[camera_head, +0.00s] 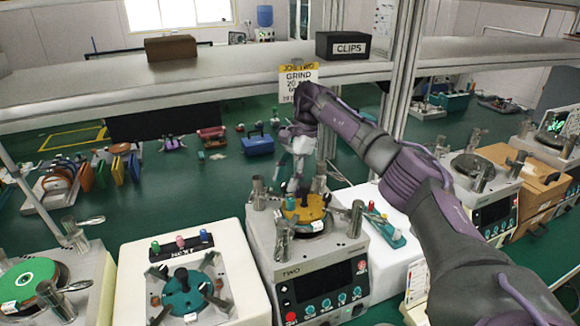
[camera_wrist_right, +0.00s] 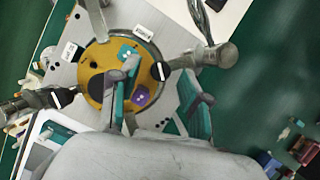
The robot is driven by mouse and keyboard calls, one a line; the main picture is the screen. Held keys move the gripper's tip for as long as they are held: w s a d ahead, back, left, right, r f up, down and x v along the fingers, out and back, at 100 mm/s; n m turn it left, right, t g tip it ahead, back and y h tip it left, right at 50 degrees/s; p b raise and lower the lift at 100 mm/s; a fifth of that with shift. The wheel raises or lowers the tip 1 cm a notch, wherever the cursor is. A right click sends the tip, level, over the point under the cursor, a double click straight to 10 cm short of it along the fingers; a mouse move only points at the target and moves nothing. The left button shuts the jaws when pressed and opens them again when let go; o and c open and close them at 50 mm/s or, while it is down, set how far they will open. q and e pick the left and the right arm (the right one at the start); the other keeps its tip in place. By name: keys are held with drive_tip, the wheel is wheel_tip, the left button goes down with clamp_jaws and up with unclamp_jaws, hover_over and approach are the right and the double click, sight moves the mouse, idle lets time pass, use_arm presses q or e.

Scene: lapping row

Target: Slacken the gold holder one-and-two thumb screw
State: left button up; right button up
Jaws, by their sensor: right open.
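The gold holder (camera_head: 312,208) is a round yellow-gold disc on top of the machine marked TWO. In the right wrist view the gold holder (camera_wrist_right: 92,65) carries a teal piece, a purple piece and a dark round part. Which part is the one-and-two thumb screw I cannot tell. My right gripper (camera_head: 298,186) points down just above the holder and partly hides it. In the wrist view the right gripper (camera_wrist_right: 158,78) is open, its teal-padded fingers apart, one over the disc and one beyond its edge. Nothing shows held. My left gripper is not in view.
Metal posts with clamp arms (camera_head: 355,218) stand around the holder, close to my gripper. A white stand with a teal fixture (camera_head: 185,292) is at left, and a green disc (camera_head: 28,280) lies farther left. A shelf (camera_head: 230,82) spans behind, with a black CLIPS box (camera_head: 342,45).

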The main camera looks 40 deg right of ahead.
drive_tip(key=v, duration=1.1)
drive_tip(key=shift+r, duration=0.35)
